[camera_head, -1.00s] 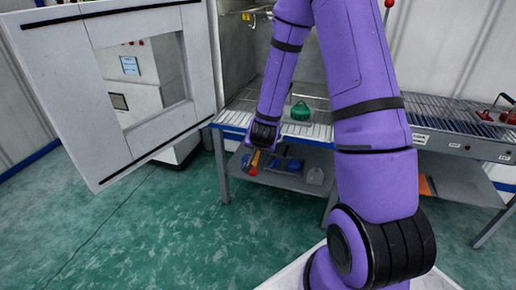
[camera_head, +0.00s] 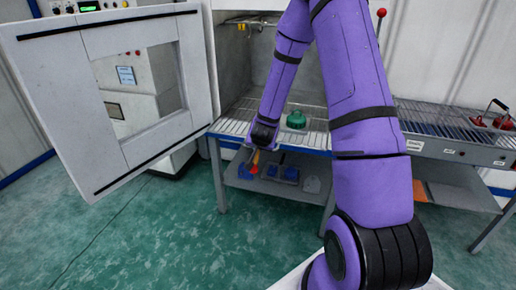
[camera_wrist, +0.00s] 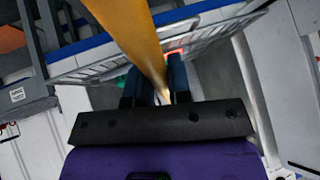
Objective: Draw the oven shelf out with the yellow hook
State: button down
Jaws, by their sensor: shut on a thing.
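My gripper (camera_wrist: 154,84) is shut on the yellow hook (camera_wrist: 141,35), whose shaft runs from between the fingers to the top of the wrist view. The hook's far end is out of that view. In the head view my gripper (camera_head: 256,148) is in front of the shelf's front edge, and only a small yellow-orange bit of the hook shows. The wire oven shelf (camera_head: 233,124) lies at the open oven mouth; it also shows in the wrist view (camera_wrist: 205,40). I cannot tell whether the hook touches it. A green object (camera_head: 296,120) stands on the shelf.
The oven door (camera_head: 150,150) stands wide open at left. A wire-topped bench (camera_head: 440,122) with red-handled items (camera_head: 492,121) is at right. Blue items (camera_head: 283,172) lie on the lower shelf. The green floor in front is clear.

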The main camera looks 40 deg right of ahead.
notch_tip(320, 180, down, 8)
dwell(1.0)
jog(key=shift+w+d, duration=0.1)
jog(key=shift+s+a+f, duration=0.25)
jog(key=shift+s+a, duration=0.4)
jog(key=shift+a, duration=0.25)
dwell(0.5)
jog(key=s+a, duration=0.1)
jog(key=a, duration=0.1)
jog(key=s+a, duration=0.2)
jog(key=shift+s+a, duration=0.25)
jog(key=shift+s, duration=0.05)
dwell(0.4)
jog(key=shift+w+d, duration=0.1)
jog(key=shift+d, duration=0.05)
jog(key=shift+w+d, duration=0.45)
jog(key=shift+d, duration=0.1)
